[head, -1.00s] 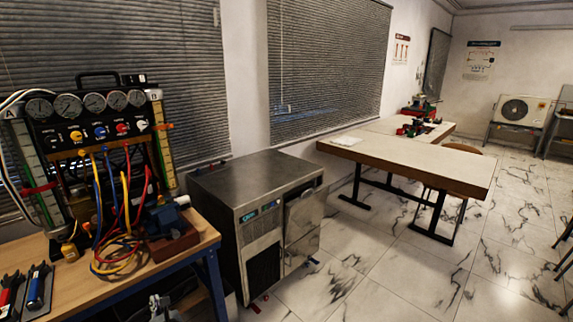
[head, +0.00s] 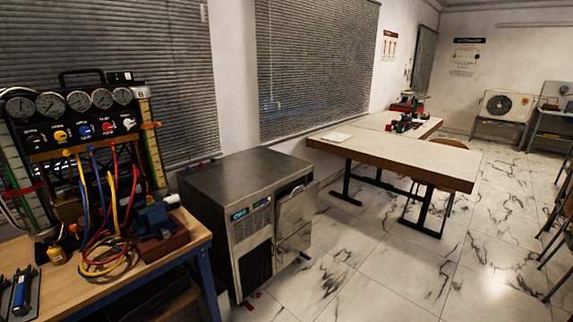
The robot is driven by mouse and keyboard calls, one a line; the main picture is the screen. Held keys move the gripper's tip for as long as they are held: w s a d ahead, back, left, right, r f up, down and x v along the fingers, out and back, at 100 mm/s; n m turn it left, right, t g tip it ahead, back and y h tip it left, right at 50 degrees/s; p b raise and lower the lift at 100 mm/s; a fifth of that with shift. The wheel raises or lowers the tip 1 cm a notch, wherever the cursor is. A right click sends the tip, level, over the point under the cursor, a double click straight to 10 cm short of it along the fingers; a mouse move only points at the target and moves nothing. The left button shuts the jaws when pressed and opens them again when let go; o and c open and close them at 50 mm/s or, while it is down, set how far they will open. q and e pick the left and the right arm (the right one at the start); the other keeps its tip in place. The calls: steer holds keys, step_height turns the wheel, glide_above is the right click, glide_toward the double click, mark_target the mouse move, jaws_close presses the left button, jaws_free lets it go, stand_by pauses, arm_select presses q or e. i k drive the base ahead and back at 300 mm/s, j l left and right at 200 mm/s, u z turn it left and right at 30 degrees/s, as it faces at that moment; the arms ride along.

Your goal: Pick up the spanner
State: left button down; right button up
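I cannot make out a spanner for certain in the head view. A blue-handled tool (head: 22,292) lies at the lower left corner on the wooden workbench (head: 78,296), partly cut off by the picture edge. A dark tool lies beside it at the very edge, and I cannot tell what it is. Neither of my grippers is in view.
A gauge rig (head: 75,130) with coloured hoses (head: 105,262) and a blue vice (head: 156,220) stands on the workbench. A steel cabinet (head: 240,178) is right of it. A long table (head: 400,157) stands beyond. The marble floor (head: 370,275) at lower right is clear.

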mark_target(18, 303)
steer(key=u, duration=1.9)
